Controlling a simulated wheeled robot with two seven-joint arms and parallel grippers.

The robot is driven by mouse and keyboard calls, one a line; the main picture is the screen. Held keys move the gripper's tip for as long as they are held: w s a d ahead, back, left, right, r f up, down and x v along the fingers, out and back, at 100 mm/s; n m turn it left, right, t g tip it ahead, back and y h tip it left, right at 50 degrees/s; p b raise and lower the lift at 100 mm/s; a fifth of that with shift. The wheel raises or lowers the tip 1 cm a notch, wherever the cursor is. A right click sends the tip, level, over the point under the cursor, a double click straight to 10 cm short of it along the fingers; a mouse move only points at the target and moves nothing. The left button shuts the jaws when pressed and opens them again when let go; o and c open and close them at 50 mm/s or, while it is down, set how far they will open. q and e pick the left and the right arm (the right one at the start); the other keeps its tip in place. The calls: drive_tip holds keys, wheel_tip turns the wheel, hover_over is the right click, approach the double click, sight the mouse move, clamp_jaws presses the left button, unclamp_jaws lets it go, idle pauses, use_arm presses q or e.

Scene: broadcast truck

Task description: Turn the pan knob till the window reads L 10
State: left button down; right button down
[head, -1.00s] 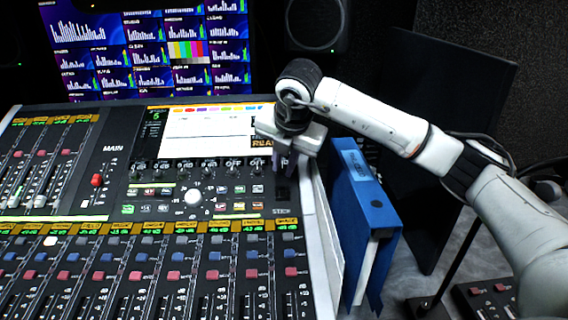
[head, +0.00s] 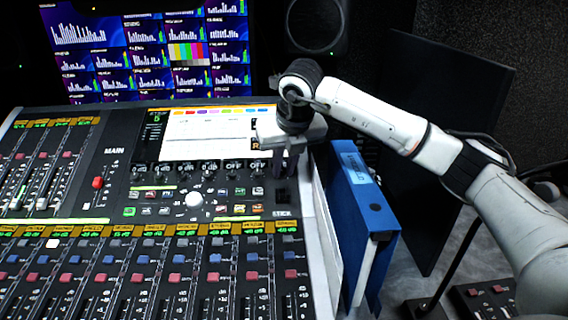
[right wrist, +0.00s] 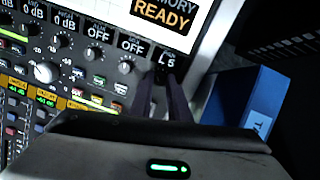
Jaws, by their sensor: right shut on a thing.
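The pan knob sits at the right end of the knob row, under the screen of the mixing console (head: 120,172). It is mostly hidden between the fingers of my right gripper (head: 282,165), which is shut on it. In the right wrist view the two dark fingers (right wrist: 168,92) reach down to the knob from below. The small pan window (right wrist: 167,61) just above the fingertips reads L 5. In the head view the gripper hides this window. My left gripper is not in view.
A blue binder (head: 368,215) stands close to the right of the console, near my right arm. Knobs with OFF windows (right wrist: 98,31) lie left of the pan knob. Monitors (head: 150,50) stand behind.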

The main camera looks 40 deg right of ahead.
drive_tip(key=shift+r+n+p, duration=0.1)
drive_tip(key=shift+n+p, duration=0.45)
drive_tip(key=shift+n, duration=1.35)
drive_tip(key=c, duration=1.7)
unclamp_jaws()
drive_tip(key=v, duration=1)
drive_tip(key=shift+w+r, duration=0.15)
drive_tip(key=shift+r, duration=0.05)
